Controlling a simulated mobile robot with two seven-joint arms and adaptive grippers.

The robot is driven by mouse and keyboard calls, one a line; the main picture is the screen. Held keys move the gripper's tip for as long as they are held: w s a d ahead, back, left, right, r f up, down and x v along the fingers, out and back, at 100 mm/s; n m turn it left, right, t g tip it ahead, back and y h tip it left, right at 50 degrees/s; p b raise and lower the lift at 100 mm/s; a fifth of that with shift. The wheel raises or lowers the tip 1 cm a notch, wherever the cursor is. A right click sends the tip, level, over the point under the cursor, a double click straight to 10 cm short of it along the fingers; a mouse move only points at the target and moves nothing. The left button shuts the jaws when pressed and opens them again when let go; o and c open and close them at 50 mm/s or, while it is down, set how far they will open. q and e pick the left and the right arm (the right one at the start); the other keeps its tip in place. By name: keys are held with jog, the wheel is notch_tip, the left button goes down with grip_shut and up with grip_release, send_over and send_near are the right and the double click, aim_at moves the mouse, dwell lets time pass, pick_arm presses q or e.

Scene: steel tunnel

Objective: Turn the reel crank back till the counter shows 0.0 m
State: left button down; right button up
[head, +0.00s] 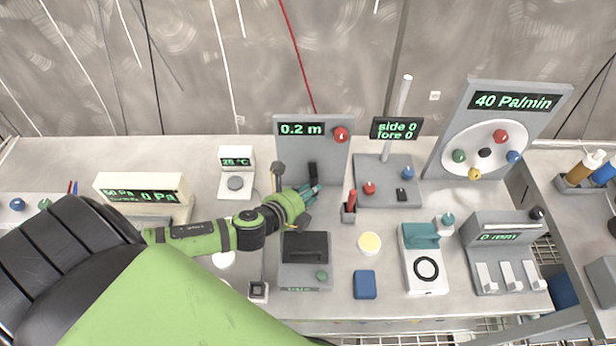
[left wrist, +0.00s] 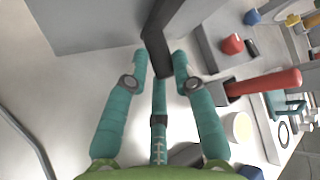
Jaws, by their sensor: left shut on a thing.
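The grey panel (head: 290,150) stands upright at the back of the bench, and its counter (head: 301,129) reads 0.2 m. A red knob (head: 341,134) sits at its upper right. A black crank bar (head: 313,171) is low on the panel's front; it also shows in the left wrist view (left wrist: 158,45). My left gripper (head: 312,190) comes in from the left, its teal fingers (left wrist: 162,65) closed around the lower end of the black bar. The fingers partly hide the bar's end in the head view. My right gripper is not in view.
A red-handled lever (head: 351,200) stands just right of my left gripper. Behind it is a grey base (head: 385,197) with a post and display. A dark-topped box (head: 304,248) lies below the gripper. A yellow-topped disc (head: 369,244) and a blue block (head: 365,285) are nearby.

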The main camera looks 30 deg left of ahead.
pick_arm(q)
jog(key=shift+w+a+r, duration=0.15)
jog(key=shift+w+r, duration=0.2)
jog(key=shift+r, duration=0.1)
jog(key=c, duration=1.2)
grip_release()
jog(key=shift+o, duration=0.4)
jog(key=shift+f, duration=0.1)
jog(key=shift+s+f, duration=0.15)
jog(key=shift+s, duration=0.1)
jog(key=v, duration=1.1)
jog(key=shift+s+r, duration=0.3)
jog(key=shift+s, duration=0.05)
